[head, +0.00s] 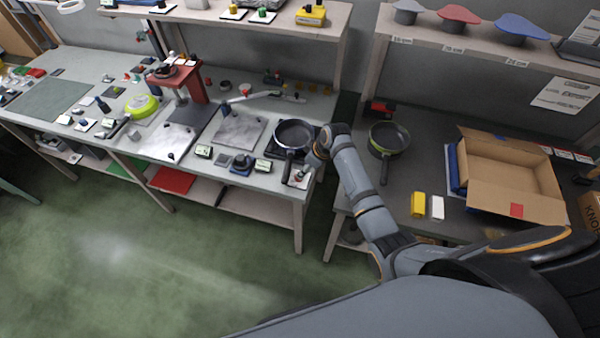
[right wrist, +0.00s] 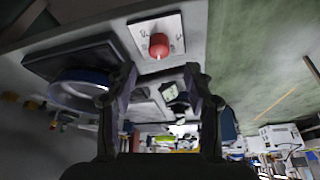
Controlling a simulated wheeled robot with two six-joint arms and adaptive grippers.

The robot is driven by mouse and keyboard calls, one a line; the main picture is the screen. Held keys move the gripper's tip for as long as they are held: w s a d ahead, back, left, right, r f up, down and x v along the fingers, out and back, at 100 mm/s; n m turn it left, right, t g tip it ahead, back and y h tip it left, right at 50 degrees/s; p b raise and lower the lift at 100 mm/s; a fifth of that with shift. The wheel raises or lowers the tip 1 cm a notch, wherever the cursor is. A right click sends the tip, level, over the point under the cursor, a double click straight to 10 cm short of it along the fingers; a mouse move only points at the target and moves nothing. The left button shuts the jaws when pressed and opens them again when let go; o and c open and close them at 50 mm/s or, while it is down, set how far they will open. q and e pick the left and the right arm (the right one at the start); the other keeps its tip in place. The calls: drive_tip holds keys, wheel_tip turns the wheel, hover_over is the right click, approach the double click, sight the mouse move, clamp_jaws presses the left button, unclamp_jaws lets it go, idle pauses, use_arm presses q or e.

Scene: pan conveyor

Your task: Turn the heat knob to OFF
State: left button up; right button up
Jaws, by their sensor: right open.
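The heat knob (right wrist: 158,46) is a red round knob on a white plate (right wrist: 174,26) with small dark markings. I cannot read which mark it points to. In the right wrist view it lies just beyond my open right gripper (right wrist: 161,74), roughly centred between the fingertips and apart from them. In the head view the white plate (head: 292,183) sits at the front right corner of the left bench, with my right arm reaching to it. A dark pan (head: 293,134) sits on a black hotplate behind the plate. My left gripper is out of view.
Another pan (head: 388,138) stands on the right-hand table, with an open cardboard box (head: 510,178) and a yellow block (head: 417,204). A gap separates the two tables. Small boxes and a small dark device (head: 241,163) stand left of the knob plate.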

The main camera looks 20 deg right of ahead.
drive_tip(key=x, duration=0.6)
drive_tip(key=shift+w+a+f, duration=0.1)
drive_tip(key=shift+f, duration=0.1)
clamp_jaws()
